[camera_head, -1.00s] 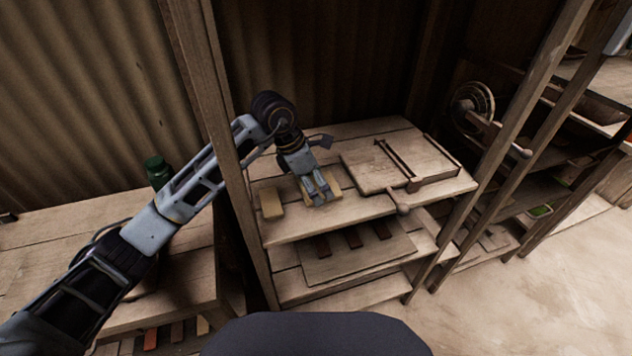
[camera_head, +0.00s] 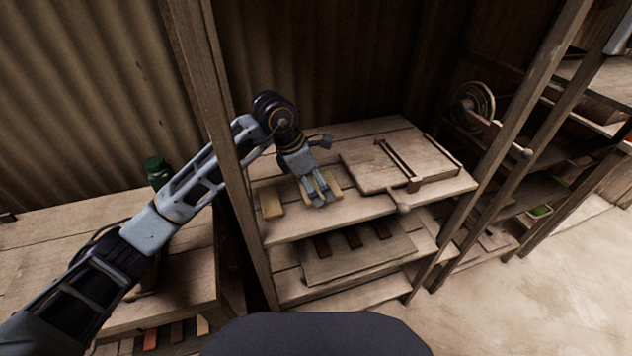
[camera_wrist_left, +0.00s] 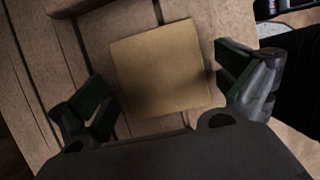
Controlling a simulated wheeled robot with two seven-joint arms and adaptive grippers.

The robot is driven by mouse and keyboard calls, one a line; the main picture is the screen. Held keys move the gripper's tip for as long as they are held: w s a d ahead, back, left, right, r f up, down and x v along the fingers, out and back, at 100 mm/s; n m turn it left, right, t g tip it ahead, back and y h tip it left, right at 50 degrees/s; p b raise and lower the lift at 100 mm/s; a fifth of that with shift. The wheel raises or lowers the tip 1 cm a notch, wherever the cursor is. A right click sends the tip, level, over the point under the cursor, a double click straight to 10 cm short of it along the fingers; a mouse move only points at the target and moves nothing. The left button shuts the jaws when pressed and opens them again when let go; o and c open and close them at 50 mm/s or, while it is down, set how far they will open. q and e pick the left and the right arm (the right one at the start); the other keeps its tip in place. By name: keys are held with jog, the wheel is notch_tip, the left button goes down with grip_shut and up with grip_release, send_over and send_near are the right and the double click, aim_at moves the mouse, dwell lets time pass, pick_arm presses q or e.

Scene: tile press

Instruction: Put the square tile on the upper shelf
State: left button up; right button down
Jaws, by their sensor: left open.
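The square tile (camera_wrist_left: 160,68) is pale tan and lies flat on the wooden boards of the upper shelf (camera_head: 300,223). In the head view my left gripper (camera_head: 321,197) is over the tile (camera_head: 336,187) and hides most of it. In the left wrist view the left gripper (camera_wrist_left: 160,100) is open, with one finger on each side of the tile and a visible gap to the left finger. The right finger is close to the tile's edge; I cannot tell whether it touches. My right gripper is not in view.
A tan block (camera_head: 271,204) lies left of the gripper on the same shelf. A wooden board with a handle (camera_head: 400,165) takes up the shelf's right side. Wooden posts (camera_head: 215,120) frame the shelf. A lower shelf (camera_head: 358,258) holds dark strips. A green jar (camera_head: 158,172) stands on the left table.

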pick_arm(q)
jog(key=shift+r, duration=0.1)
jog(key=shift+a+r, duration=0.15)
jog(key=shift+r, duration=0.25)
jog(key=p+v, duration=0.1)
jog(key=v, duration=1)
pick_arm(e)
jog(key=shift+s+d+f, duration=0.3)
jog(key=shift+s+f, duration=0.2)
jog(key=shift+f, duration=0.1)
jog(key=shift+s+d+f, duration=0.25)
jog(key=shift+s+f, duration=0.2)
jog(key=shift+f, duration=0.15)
pick_arm(q)
jog(key=shift+r, duration=0.1)
